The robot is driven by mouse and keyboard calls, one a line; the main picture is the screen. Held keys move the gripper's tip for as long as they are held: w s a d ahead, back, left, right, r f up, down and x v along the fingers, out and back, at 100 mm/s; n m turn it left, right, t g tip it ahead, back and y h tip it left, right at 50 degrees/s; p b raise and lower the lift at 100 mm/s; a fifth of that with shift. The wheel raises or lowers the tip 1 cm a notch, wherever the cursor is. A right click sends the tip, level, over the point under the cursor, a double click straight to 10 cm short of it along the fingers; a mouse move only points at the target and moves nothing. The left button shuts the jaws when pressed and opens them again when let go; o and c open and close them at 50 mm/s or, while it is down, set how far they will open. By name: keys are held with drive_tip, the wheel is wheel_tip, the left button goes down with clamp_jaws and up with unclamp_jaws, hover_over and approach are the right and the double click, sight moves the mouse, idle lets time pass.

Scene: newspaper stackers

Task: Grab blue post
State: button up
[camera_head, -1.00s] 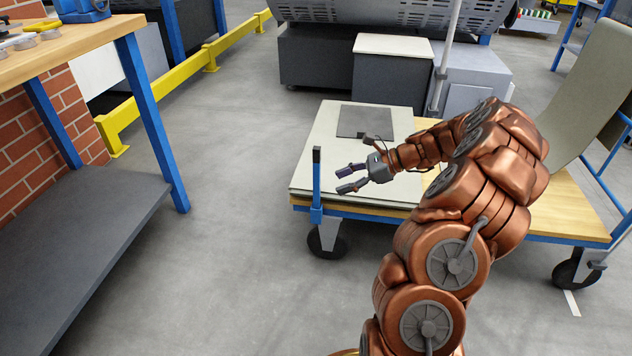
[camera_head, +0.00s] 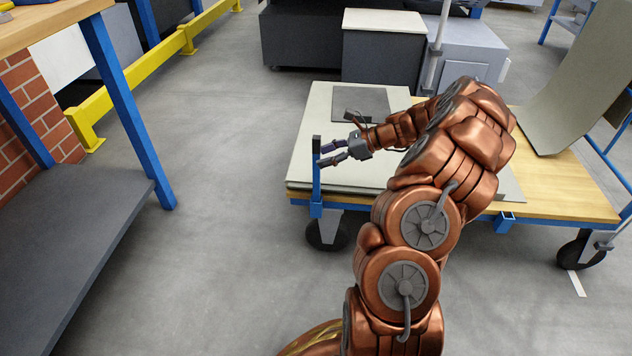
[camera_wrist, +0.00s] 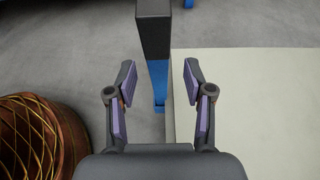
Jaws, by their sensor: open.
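The blue post (camera_head: 316,180) stands upright at the near left corner of the cart, with a black upper part. My gripper (camera_head: 322,155) is open beside the post's upper part, its fingers pointing left toward it in the head view. In the wrist view my gripper (camera_wrist: 158,85) is open, with purple pads on both fingers. There the post (camera_wrist: 157,75) shows between and beyond the two fingertips, its black top toward the camera. I see no finger closed on it. Whether a fingertip touches it cannot be told.
The flat cart (camera_head: 570,202) has a wooden deck with a pale sheet stack (camera_head: 305,150) on it. A workbench with a grey lower shelf (camera_head: 90,240) stands at left. A yellow rail (camera_head: 140,75) runs behind. The floor between bench and cart is clear.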

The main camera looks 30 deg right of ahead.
sight(316, 159)
drive_tip(key=b+x, duration=0.1)
drive_tip(key=x, duration=0.2)
drive_tip(key=shift+a+f, duration=0.1)
drive_tip(key=shift+a, duration=0.1)
drive_tip(key=shift+c, duration=0.2)
clamp_jaws()
idle(0.4)
